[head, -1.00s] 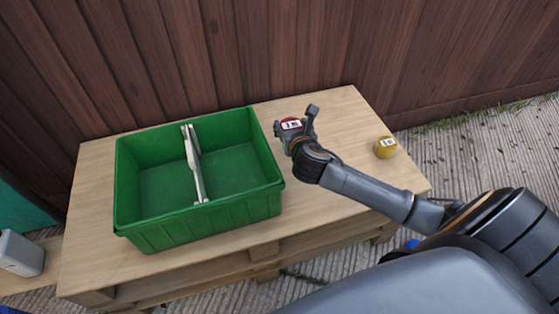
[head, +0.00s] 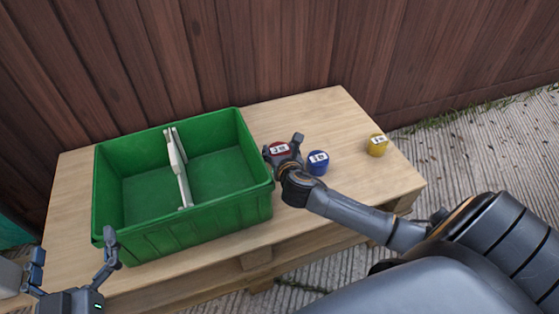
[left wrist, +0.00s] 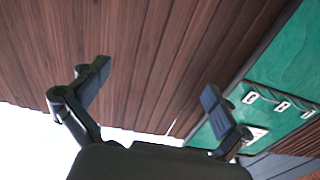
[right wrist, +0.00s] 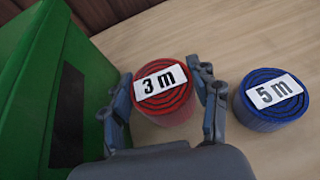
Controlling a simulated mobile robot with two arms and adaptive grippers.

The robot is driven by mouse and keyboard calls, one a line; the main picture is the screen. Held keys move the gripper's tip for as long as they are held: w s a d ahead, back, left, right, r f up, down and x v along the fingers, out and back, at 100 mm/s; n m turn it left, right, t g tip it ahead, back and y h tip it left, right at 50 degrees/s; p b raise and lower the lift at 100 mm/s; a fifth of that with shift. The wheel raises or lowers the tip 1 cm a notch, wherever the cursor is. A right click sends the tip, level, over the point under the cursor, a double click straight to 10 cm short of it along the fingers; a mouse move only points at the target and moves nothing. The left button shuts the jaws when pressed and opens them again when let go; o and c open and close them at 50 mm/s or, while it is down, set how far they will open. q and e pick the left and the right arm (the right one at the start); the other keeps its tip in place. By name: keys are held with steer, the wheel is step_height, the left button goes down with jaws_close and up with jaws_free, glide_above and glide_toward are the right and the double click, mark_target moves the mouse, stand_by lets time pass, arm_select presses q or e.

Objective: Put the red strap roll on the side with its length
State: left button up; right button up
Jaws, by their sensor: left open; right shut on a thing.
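The red strap roll (head: 280,148) carries a white "3 m" label on its top face. It stands upright right of the green crate (head: 222,212), and it also shows in the right wrist view (right wrist: 165,101). My right gripper (head: 282,150) is shut on this red roll, a finger on each side. The crate has a pale divider (head: 178,165) across its middle and two empty compartments. My left gripper (head: 73,256) is open and empty at the crate's front left; its spread fingers show in the left wrist view (left wrist: 150,100). Any length marks on the crate cannot be read.
A blue roll (head: 317,163) labelled "5 m" (right wrist: 275,93) stands just right of the red roll. A yellow roll (head: 377,145) stands farther right on the wooden pallet table (head: 340,115). A plank wall (head: 300,50) rises behind the table.

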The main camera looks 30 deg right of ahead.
steer(key=shift+f, duration=0.2)
step_height(320, 180, down, 3)
steer(key=shift+f+b, duration=0.1)
steer(key=shift+b, duration=0.85)
arm_select(q)
step_height(320, 180, up, 8)
steer(key=s+t+h, duration=0.1)
steer(key=s+t, duration=0.1)
steer(key=t, duration=0.3)
steer(key=shift+s+d+r+h, duration=0.2)
steer(key=shift+d+h, duration=0.1)
steer(key=shift+h, duration=0.1)
arm_select(e)
steer(key=shift+f, duration=0.15)
steer(key=o, duration=1)
